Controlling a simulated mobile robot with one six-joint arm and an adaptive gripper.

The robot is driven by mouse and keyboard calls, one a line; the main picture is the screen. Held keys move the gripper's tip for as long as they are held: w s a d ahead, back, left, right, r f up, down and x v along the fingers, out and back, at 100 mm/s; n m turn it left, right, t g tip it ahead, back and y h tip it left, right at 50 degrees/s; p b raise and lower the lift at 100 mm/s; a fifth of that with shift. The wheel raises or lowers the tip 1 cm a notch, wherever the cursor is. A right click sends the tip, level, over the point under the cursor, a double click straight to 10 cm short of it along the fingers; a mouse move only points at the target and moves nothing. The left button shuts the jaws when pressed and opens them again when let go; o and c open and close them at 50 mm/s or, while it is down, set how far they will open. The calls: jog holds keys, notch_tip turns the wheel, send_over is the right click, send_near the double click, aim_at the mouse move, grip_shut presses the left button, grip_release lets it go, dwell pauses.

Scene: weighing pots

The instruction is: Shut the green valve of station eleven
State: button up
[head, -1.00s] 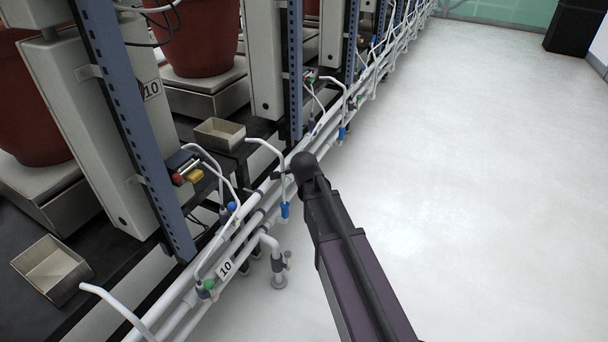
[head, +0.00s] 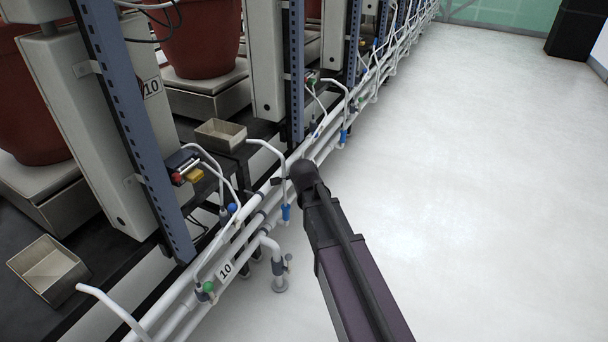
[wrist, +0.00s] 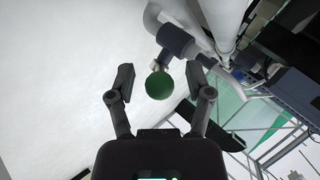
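In the wrist view a round green valve knob (wrist: 159,85) on a short stem hangs from a grey pipe fitting. My gripper (wrist: 162,78) is open, with one dark finger on each side of the knob and a visible gap to each. No station number shows in that view. In the head view my arm hides most of the gripper and this knob beside the white pipes.
White pipes (head: 250,228) run along the row of blue-grey posts (head: 135,130). Blue-tipped hoses (head: 286,213), a metal tray (head: 48,270) and red pots (head: 200,38) are close by. The pale floor (head: 480,200) to the right is clear.

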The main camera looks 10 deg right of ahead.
jog(key=shift+s+d+r+p, duration=0.1)
jog(key=shift+d+r+p, duration=0.2)
jog(key=shift+d+p, duration=0.1)
jog(key=s+r+n+g+p, duration=0.3)
jog(key=s+r+n+p, duration=0.1)
jog(key=s, duration=0.4)
jog(key=s+d+r+n+g+y+p, duration=0.1)
jog(key=s+r+n+g+p, duration=0.2)
jog(key=s+r+n+p, duration=0.2)
jog(key=s+d+r+n+g+y+p, duration=0.1)
jog(key=s+r+n+g+p, duration=0.2)
jog(key=s+n+p, duration=0.4)
jog(key=shift+s+d+r+g+p, duration=0.15)
jog(key=shift+s+r+p, duration=0.15)
jog(key=shift+s+p, duration=0.5)
jog(key=shift+s+a+r+g+p, duration=0.1)
jog(key=shift+s+r+p, duration=0.15)
jog(key=shift+s+p, duration=0.55)
jog(key=shift+s+d+r+g+p, duration=0.15)
jog(key=shift+s+r+p, duration=0.25)
jog(key=shift+s, duration=0.7)
jog(key=shift+a+f, duration=0.1)
jog(key=shift+c, duration=0.6)
